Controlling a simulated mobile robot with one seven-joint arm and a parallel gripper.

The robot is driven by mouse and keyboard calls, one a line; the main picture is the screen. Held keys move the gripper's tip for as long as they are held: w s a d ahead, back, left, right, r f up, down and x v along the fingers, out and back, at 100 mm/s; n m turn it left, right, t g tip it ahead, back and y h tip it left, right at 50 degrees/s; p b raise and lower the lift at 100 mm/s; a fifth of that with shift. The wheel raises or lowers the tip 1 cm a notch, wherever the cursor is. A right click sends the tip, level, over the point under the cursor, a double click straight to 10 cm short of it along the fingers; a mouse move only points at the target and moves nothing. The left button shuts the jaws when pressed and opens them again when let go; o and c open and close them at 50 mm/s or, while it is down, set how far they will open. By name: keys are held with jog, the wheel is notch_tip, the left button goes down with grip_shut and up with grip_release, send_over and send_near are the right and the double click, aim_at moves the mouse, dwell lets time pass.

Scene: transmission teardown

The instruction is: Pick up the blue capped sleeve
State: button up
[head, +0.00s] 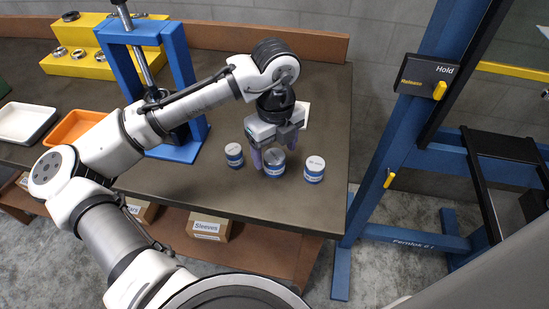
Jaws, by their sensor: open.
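Three short capped cylinders stand upright in a row near the front right of the table. The left one (234,155) has blue and white bands and a pale top. The middle one (274,168) has a grey top and a blue band on its side. The right one (314,170) has blue and white bands and a pale top with small, unreadable print. My gripper (274,156) points down at the middle one, its open fingers to either side of that cylinder's top. I cannot tell whether they touch it. The gripper partly hides the back of the middle cylinder.
A blue press frame (185,85) stands left of the cylinders. A white tray (24,122) and an orange tray (72,127) lie far left. A yellow stepped stand (85,62) holds rings. A box labelled Sleeves (207,227) is below the table (225,185). A blue frame (385,150) stands right.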

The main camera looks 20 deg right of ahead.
aim_at(275, 156)
jog(key=shift+f+p, duration=0.3)
jog(key=shift+f, duration=1.5)
jog(key=c, duration=1.3)
jog(key=shift+r, duration=0.1)
jog(key=shift+c, duration=0.2)
